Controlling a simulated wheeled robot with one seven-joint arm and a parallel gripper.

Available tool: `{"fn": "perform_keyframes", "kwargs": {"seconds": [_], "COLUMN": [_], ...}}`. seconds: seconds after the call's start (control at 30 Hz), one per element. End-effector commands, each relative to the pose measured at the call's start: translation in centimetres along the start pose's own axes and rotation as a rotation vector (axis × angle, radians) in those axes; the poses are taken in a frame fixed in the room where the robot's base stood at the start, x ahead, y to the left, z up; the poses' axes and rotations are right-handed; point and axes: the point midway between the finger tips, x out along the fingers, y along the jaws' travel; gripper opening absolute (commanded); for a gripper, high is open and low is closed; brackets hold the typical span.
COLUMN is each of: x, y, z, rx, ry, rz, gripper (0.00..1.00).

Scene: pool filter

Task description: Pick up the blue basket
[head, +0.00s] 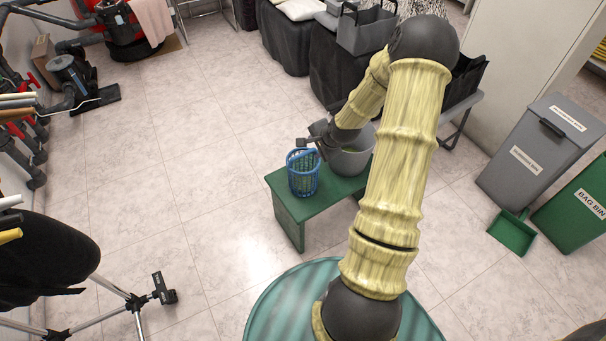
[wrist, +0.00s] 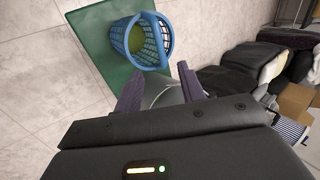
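The blue basket (head: 303,182) stands upright on the left part of a small green bench (head: 330,203) in the head view. It is a mesh basket with a raised handle. In the wrist view the basket (wrist: 126,38) lies beyond my fingertips, with something yellow-green showing inside. My gripper (wrist: 160,70) is open, its two purple fingers apart and empty, with the basket ahead of them. In the head view my gripper (head: 318,143) is just above and right of the basket; whether it touches the handle is unclear there.
Dark-draped tables (head: 335,85) stand behind. Grey and green bins (head: 540,150) are at the right. The floor left of the bench is clear.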

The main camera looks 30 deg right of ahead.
Motion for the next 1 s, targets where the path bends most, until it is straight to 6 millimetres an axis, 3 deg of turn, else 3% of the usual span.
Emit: {"fn": "perform_keyframes", "kwargs": {"seconds": [0.1,0.5,1.0], "x": [2.5,9.2,10.5], "y": [0.2,0.2,0.1], "z": [0.1,0.0,0.0], "rx": [-0.003,-0.001,-0.002], "ry": [-0.002,0.000,0.000], "rz": [0.002,0.001,0.001], "gripper": [0.40,0.40,0.40]}}
